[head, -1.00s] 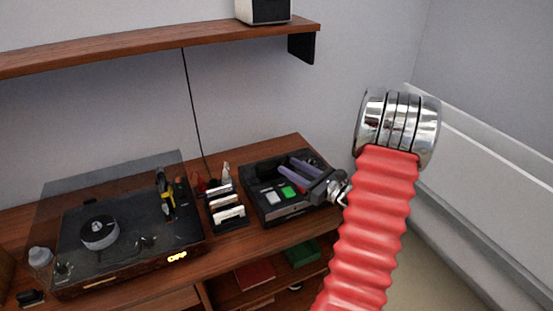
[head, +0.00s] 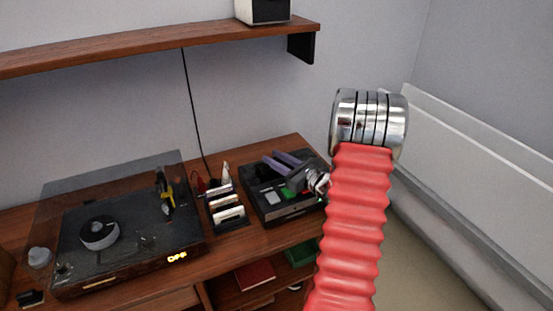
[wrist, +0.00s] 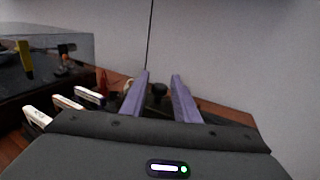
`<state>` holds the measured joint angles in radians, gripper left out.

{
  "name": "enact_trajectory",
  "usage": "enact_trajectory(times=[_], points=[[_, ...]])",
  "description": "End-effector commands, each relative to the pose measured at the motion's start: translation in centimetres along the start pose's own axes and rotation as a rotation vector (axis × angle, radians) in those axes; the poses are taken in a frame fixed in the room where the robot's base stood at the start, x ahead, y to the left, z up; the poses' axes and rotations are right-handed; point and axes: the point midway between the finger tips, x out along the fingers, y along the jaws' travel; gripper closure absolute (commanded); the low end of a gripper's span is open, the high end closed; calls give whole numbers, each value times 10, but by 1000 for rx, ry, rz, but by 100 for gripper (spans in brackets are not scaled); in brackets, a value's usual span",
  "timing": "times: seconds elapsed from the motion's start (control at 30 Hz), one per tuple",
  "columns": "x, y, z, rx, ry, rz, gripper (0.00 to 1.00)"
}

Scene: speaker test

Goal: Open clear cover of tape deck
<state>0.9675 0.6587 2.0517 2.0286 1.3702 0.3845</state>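The tape deck (head: 287,213) is a low black box on the right end of the wooden cabinet top in the head view. A light grey patch and part of a green patch show on its top. I cannot make out its clear cover. My gripper (head: 271,156) has a dark body and two purple fingers, and is over the deck with the fingers toward its back edge. The fingers are apart with nothing between them, as the wrist view (wrist: 160,74) also shows. The gripper body hides part of the deck's right side. I cannot tell whether the fingers touch it.
A turntable (head: 125,270) with a clear lid (head: 110,175) stands on the left. A rack of cassettes (head: 228,213) sits between it and the deck. A wooden shelf (head: 150,45) hangs above. A thin cable (head: 193,120) runs down the wall behind. The cabinet top (head: 235,243) is bare before the deck.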

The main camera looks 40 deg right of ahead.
Motion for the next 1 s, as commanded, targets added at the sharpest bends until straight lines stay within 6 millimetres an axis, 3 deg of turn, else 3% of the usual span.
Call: enact_trajectory(times=[0.4, 1.0], points=[[0, 0, 0, 0, 0, 0, 100], [-1, -4, 1, 4, 14, -7, 100]])
